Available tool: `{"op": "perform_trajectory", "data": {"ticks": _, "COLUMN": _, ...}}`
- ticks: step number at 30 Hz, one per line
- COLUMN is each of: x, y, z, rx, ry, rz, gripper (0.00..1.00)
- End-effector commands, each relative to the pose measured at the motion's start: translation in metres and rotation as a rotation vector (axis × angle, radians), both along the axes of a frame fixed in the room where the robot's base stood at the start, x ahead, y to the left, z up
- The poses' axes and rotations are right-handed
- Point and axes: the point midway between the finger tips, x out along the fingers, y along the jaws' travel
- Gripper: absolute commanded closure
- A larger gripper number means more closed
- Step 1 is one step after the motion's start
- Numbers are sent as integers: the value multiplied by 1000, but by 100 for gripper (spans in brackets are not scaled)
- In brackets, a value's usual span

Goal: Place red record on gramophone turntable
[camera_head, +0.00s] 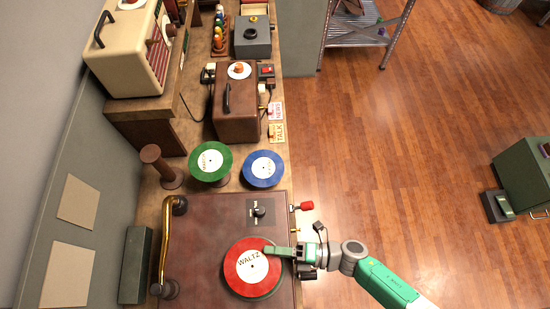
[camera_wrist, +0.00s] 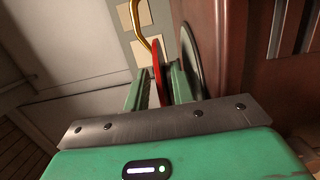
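The red record (camera_head: 249,277), with a white "WALTZ" label, lies over the gramophone's turntable (camera_head: 277,290), whose dark rim shows at the lower right. My gripper (camera_head: 280,251) reaches in from the right at the record's edge. In the wrist view the red record (camera_wrist: 157,62) is edge-on between my two fingers (camera_wrist: 158,85). The turntable (camera_wrist: 190,60) is a dark disc beside it, with a gap between them, and one finger is on that side. The record looks held by its edge, just above and about parallel to the turntable. The gramophone (camera_head: 205,220) has a brown top.
A green record (camera_head: 211,175) and a blue record (camera_head: 275,180) rest on stands behind the gramophone. The brass tonearm (camera_head: 165,235) stands at the left, clear of the turntable. A black knob (camera_head: 260,211) and a red-handled crank (camera_head: 305,206) are close to my gripper.

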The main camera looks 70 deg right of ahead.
Motion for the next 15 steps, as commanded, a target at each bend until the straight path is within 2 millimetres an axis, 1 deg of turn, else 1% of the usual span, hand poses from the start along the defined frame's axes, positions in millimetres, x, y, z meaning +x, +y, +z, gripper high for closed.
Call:
{"op": "perform_trajectory", "data": {"ticks": 7, "x": 0, "y": 0, "z": 0, "rx": 0, "ry": 0, "rz": 0, "gripper": 73}}
{"op": "perform_trajectory", "data": {"ticks": 10, "x": -1, "y": 0, "z": 7, "rx": 0, "ry": 0, "rz": 0, "gripper": 73}}
{"op": "perform_trajectory", "data": {"ticks": 12, "x": -14, "y": -3, "z": 0, "rx": -1, "ry": 4, "rz": -1, "gripper": 73}}
{"op": "perform_trajectory", "data": {"ticks": 14, "x": -29, "y": -6, "z": -2, "rx": -1, "ry": 6, "rz": -1, "gripper": 73}}
{"op": "perform_trajectory", "data": {"ticks": 15, "x": -39, "y": -8, "z": -2, "rx": -1, "ry": 5, "rz": -1, "gripper": 73}}
